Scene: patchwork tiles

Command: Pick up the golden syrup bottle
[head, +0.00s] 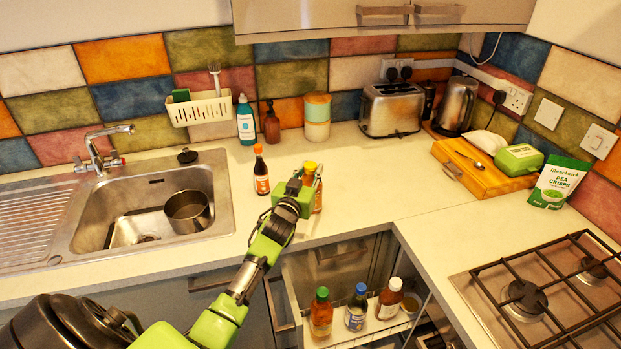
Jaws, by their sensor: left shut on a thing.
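An amber bottle with a yellow cap (310,167), which looks like the golden syrup bottle, stands upright over the worktop near its front edge, just behind the open drawer. My left gripper (305,190) reaches it from the front left and is shut on it. The gripper hides much of the bottle's left side and its label. I cannot tell whether its base touches the worktop. My right gripper is not in view.
A dark sauce bottle (261,171) stands close on the left. The open drawer (349,333) below holds several bottles. The sink (143,208) contains a pot (188,211). The toaster (391,108), wooden box (482,172) and hob (540,290) are right. Worktop between is clear.

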